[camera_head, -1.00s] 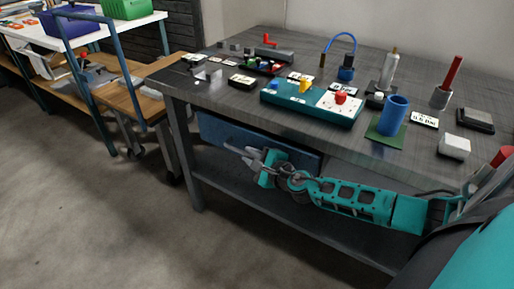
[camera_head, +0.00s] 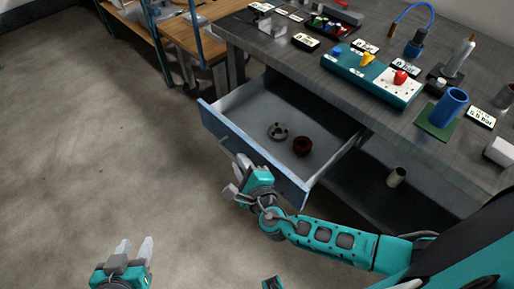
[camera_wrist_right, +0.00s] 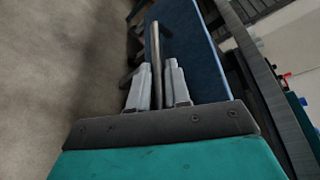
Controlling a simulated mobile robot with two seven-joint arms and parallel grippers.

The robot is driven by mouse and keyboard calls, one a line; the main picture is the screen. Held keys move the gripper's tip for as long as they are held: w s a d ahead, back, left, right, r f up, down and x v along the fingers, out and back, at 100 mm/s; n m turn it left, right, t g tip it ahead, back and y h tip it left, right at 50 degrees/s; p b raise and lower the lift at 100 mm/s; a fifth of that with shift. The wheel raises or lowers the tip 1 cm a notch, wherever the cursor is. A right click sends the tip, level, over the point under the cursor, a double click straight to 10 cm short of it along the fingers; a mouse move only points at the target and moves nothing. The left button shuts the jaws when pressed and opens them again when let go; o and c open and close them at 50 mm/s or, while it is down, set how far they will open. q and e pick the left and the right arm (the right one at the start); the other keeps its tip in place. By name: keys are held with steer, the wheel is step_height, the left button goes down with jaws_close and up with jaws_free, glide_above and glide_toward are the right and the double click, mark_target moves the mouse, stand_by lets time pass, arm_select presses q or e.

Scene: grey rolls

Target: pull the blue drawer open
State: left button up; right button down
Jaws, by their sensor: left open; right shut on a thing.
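The blue drawer (camera_head: 252,150) stands well out from under the grey workbench in the head view, its inside open to view. My right gripper (camera_head: 236,177) is at the drawer's front, shut on the drawer's bar handle (camera_wrist_right: 155,60). In the right wrist view the bar runs between the two fingers, beside the blue front panel (camera_wrist_right: 195,50). My left gripper (camera_head: 134,250) is open and empty over the floor, apart from the drawer.
The workbench top (camera_head: 290,62) carries a teal button panel (camera_head: 362,74), a blue cup (camera_head: 447,107) and several small items. The concrete floor (camera_head: 90,140) left of the drawer is clear.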

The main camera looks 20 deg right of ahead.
arm_select(q)
steer(key=shift+s, duration=0.1)
arm_select(e)
steer(key=shift+s+a, duration=0.2)
steer(key=shift+a, duration=0.35)
steer(key=shift+s+a, duration=0.2)
steer(key=shift+a, duration=0.3)
steer(key=c, duration=1.4)
jaws_free()
steer(key=shift+c, duration=0.2)
arm_select(q)
steer(key=shift+r, duration=0.1)
arm_select(e)
steer(key=shift+d, duration=0.1)
